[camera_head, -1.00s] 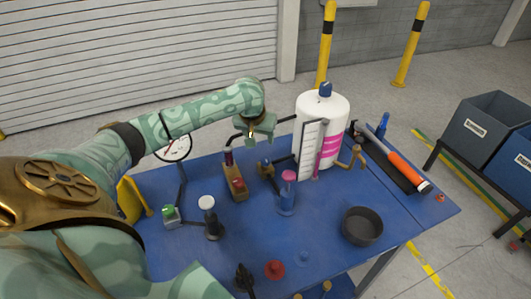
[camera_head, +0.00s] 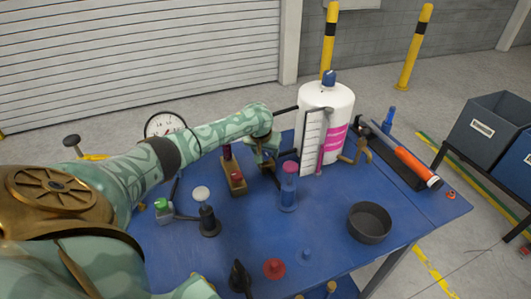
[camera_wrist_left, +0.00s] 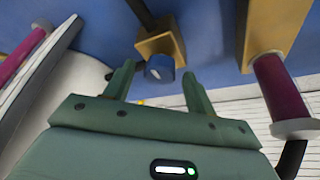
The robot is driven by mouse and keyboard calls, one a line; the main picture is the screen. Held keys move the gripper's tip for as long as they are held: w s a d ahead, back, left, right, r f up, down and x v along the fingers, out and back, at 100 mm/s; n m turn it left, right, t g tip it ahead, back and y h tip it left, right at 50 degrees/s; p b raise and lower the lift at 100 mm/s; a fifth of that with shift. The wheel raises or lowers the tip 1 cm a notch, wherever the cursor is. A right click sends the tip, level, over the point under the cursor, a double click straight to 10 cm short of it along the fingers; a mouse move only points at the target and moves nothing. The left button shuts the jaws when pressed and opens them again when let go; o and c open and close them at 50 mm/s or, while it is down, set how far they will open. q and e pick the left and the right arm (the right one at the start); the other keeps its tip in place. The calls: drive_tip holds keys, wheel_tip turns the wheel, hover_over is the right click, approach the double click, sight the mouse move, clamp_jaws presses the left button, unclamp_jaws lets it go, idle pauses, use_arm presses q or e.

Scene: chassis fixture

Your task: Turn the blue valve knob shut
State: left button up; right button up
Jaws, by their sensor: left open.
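The blue valve knob (camera_wrist_left: 160,68) shows in the left wrist view, on a brass valve block (camera_wrist_left: 163,42) with a dark pipe. My left gripper (camera_wrist_left: 158,77) is open, with one green finger on each side of the knob's near end. I cannot tell whether a finger touches it. In the head view my left gripper (camera_head: 267,160) is over the valve, left of the white tank, and hides the knob.
A white tank (camera_head: 343,103) stands close right of the gripper. A brass block with a red knob (camera_head: 237,176) is close left. A blue cylinder with a pink top (camera_head: 288,190) stands in front. A dark bowl (camera_head: 369,223) is front right, with bare blue table (camera_head: 330,215) beside it.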

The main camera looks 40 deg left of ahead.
use_arm(q)
drive_tip(key=c, duration=1)
drive_tip(key=shift+o, duration=0.2)
drive_tip(key=shift+r, duration=0.1)
